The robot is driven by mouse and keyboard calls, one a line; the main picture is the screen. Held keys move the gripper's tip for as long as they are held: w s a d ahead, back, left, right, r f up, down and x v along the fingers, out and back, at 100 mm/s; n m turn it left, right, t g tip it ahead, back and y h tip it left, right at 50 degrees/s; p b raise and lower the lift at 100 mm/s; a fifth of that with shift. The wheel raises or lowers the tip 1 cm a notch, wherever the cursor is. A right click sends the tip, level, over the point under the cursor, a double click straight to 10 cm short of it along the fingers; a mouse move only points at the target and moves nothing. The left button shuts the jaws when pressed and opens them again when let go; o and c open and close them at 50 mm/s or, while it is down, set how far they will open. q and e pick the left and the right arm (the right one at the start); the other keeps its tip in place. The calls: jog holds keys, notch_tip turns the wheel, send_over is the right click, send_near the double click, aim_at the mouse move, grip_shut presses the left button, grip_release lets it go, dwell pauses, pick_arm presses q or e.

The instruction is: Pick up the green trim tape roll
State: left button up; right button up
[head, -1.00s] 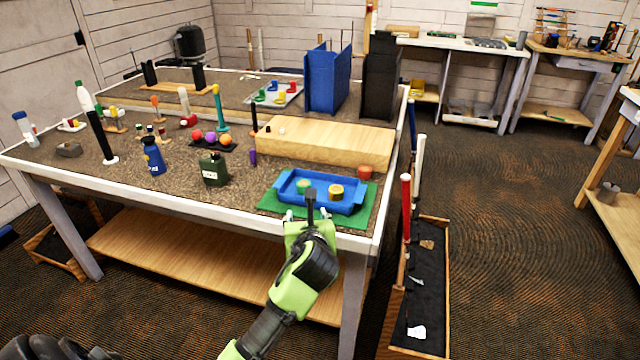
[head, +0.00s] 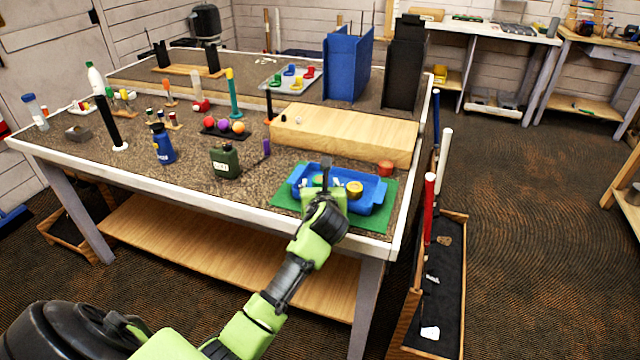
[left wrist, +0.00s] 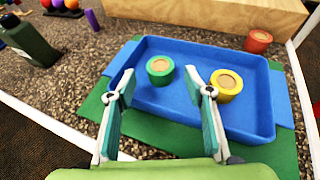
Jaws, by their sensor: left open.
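The green trim tape roll (left wrist: 160,70) sits in the left part of a blue tray (left wrist: 235,122), with a tan centre showing. In the head view my arm mostly hides it. A yellow tape roll (left wrist: 226,85) is to its right in the same tray and also shows in the head view (head: 354,189). My left gripper (left wrist: 159,74) is open and empty over the tray's near side. Its two fingertips frame the green roll in the wrist view, but I cannot tell the height gap. My right gripper is not in view.
The tray rests on a green mat (head: 382,222). A red roll (head: 385,168) stands behind it, beside a wooden block (head: 345,135). A green canteen (head: 225,162) and a purple cylinder (head: 266,148) stand to the left.

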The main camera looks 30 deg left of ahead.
aim_at(320, 179)
pick_arm(q)
jog(key=shift+w+a, duration=0.15)
jog(key=shift+w, duration=0.1)
jog(key=x, duration=0.5)
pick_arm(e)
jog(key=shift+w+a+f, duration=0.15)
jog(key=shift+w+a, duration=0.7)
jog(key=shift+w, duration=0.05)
pick_arm(q)
jog(key=shift+c, duration=0.4)
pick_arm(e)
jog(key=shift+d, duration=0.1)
pick_arm(q)
jog(key=c, duration=1)
jog(key=shift+o, duration=0.2)
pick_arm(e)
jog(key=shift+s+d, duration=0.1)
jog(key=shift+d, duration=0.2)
